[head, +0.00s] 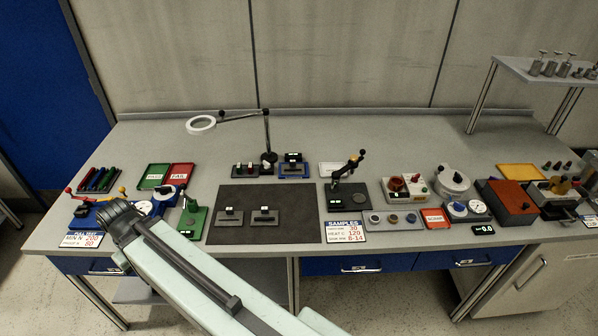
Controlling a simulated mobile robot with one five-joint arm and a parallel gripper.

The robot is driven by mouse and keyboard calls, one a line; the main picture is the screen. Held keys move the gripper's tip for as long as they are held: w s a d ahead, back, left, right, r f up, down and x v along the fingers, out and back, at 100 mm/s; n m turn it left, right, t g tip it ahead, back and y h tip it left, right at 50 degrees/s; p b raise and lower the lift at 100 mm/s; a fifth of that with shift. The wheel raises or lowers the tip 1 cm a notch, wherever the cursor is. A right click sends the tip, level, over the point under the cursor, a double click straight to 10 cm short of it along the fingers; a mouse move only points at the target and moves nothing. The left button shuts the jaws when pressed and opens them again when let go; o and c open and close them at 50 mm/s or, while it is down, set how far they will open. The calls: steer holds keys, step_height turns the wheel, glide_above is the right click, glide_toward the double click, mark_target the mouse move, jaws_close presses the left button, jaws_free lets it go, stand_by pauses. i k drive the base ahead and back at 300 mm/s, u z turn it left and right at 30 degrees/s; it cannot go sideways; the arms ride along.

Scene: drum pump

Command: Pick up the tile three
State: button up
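Two small grey tiles with dark grips and pale labels lie on the dark mat (265,235) in the middle of the bench: a left tile (230,218) and a right tile (265,217). A similar dark piece with a white label stands on a blue base (292,172) behind the mat. The labels are too small to read, so I cannot tell which one is tile three. My pale arm reaches from the bottom middle up to the left, ending in a dark joint over the bench's left front. I see no gripper fingers.
A lamp (267,157) stands behind the mat. A black hand press (347,190) stands to its right and a green-based device (192,220) to its left. Green and red trays (181,172) lie at the left. Instruments crowd the right side. The bench's back strip is mostly clear.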

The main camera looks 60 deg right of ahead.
mark_target(293, 169)
steer(key=z, duration=2.95)
steer(key=k, duration=0.85)
steer(key=u, duration=0.95)
steer(key=i, duration=1)
steer(key=u, duration=0.05)
steer(key=k, duration=0.5)
steer(key=u, duration=0.05)
